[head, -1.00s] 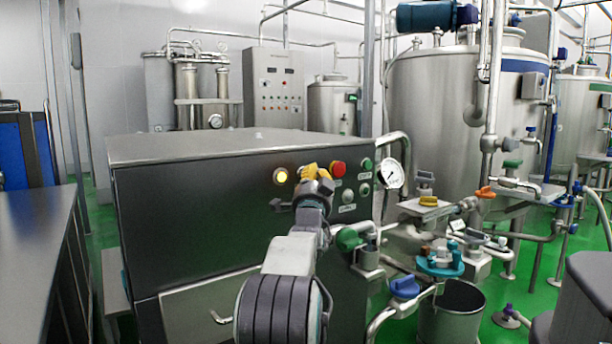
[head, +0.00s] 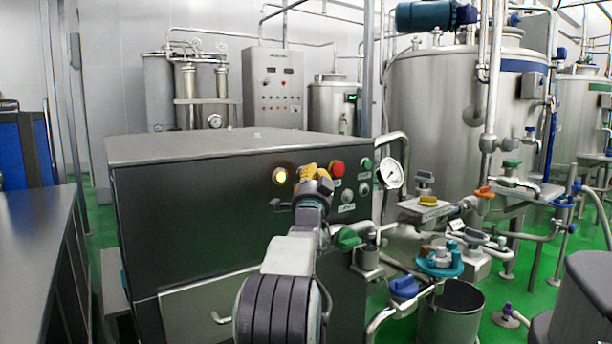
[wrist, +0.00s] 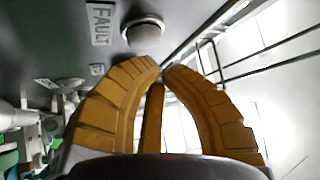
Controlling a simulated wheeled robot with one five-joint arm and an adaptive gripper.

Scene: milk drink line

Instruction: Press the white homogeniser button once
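The homogeniser is a dark steel cabinet with a button panel on its front face (head: 200,220). A small pale white button (head: 348,196) shows at the lower right of the panel, right of my gripper. My gripper (head: 309,170), with yellow finger pads, is in front of the panel between a lit yellow lamp (head: 280,176) and a red button (head: 337,168). It hides the panel behind it. In the wrist view the fingertips (wrist: 161,70) meet, with nothing held. A greyish-white dome (wrist: 143,32) beside a FAULT label (wrist: 101,23) lies above the tips, apart from them.
Pipes and valves (head: 440,258) crowd the lower right. A steel counter (head: 35,240) stands at the left. Green floor shows between counter and cabinet.

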